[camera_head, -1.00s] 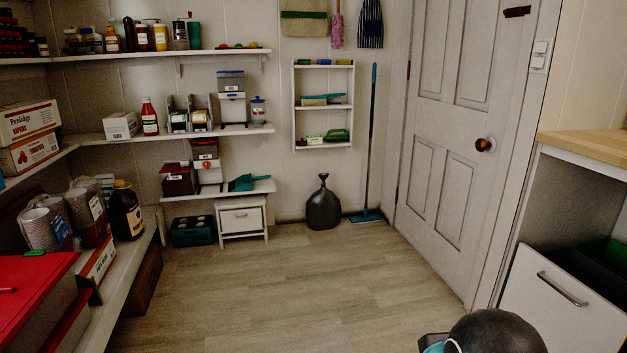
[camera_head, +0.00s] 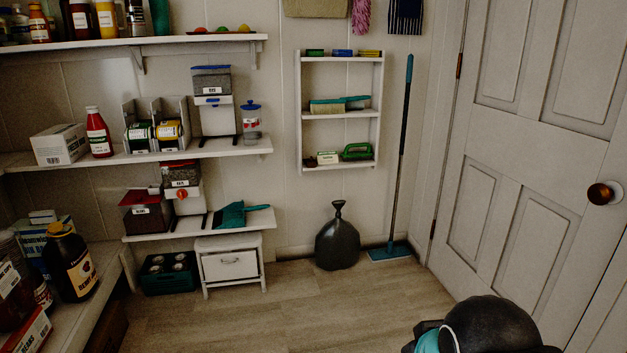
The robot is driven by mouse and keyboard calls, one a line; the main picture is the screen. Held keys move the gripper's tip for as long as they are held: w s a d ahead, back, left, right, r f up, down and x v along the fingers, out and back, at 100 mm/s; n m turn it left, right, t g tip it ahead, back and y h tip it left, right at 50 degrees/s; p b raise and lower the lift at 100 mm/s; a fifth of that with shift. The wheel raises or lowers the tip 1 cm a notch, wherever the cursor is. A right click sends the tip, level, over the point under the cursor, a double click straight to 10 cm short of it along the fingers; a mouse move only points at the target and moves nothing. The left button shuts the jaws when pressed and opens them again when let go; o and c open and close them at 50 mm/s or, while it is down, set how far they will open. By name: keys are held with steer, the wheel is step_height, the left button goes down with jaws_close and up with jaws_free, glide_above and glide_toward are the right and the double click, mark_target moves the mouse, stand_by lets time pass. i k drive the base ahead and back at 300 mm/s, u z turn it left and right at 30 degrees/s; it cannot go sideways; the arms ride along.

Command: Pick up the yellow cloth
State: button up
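A small yellow item (camera_head: 370,53), which looks like a folded cloth, lies at the right end of the top board of the white wall rack (camera_head: 299,110). A blue folded item (camera_head: 342,53) and a green one (camera_head: 315,53) lie in a row to its left. The yellow item is small in the picture, so its folds are hard to make out. A dark rounded part of my arm with a teal patch shows at the bottom right, well apart from the rack. My gripper's fingers do not show.
The rack's lower boards hold brushes (camera_head: 357,152). Below stands a black bag (camera_head: 337,240), with a teal-footed mop (camera_head: 403,150) to its right. A white stool (camera_head: 232,244) stands left of the bag. The door (camera_head: 520,170) is at right. Floor ahead is clear.

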mark_target(362, 53)
steer(key=z, duration=0.1)
steer(key=i, duration=1.9)
steer(key=z, duration=0.1)
